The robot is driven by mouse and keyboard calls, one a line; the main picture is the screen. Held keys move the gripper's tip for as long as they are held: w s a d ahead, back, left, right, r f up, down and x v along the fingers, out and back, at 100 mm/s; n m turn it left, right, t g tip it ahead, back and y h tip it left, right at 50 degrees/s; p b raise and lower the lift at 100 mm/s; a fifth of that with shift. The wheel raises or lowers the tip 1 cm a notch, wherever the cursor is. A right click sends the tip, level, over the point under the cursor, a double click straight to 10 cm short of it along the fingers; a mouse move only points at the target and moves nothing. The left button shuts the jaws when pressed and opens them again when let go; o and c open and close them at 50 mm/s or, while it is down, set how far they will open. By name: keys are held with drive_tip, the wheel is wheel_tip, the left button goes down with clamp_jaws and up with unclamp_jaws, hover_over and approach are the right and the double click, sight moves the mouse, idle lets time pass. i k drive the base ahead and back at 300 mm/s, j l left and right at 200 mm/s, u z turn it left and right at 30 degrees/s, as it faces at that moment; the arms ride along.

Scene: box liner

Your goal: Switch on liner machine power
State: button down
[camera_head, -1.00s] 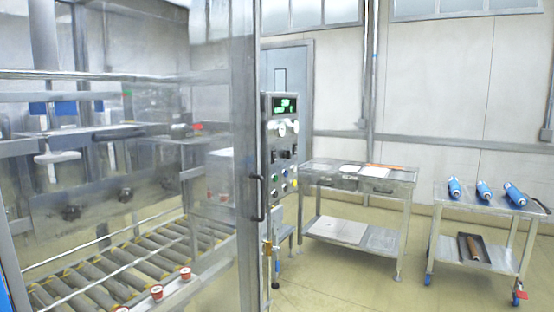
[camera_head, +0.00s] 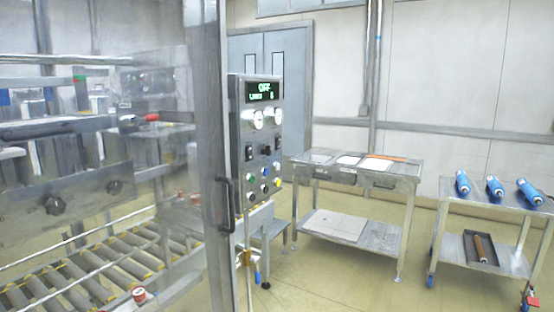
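The liner machine's control panel (camera_head: 257,150) stands upright just right of the machine's clear door (camera_head: 170,110). Its display (camera_head: 264,91) is lit green and reads "OFF" on the top line, with a smaller line below. Under it are two round gauges (camera_head: 267,118), black switches (camera_head: 249,152) and a dark knob (camera_head: 266,150). Lower down are rows of coloured buttons, including a green one (camera_head: 251,177) and a yellow one (camera_head: 277,184). Which control is the power switch I cannot tell. My gripper is not in view.
The door frame with its black handle (camera_head: 226,203) stands left of the panel, before a roller conveyor (camera_head: 110,265). A steel table (camera_head: 325,172) and a cart (camera_head: 470,205) carrying blue rolls (camera_head: 495,187) stand to the right. Open floor (camera_head: 350,285) lies in front.

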sight(250, 157)
drive_tip(key=i+l, duration=0.25)
drive_tip(key=i, duration=0.15)
drive_tip(key=i+l+z, duration=0.1)
drive_tip(key=i, duration=0.3)
drive_tip(key=i+l, duration=0.35)
drive_tip(key=i+l+z, duration=0.1)
drive_tip(key=i, duration=0.4)
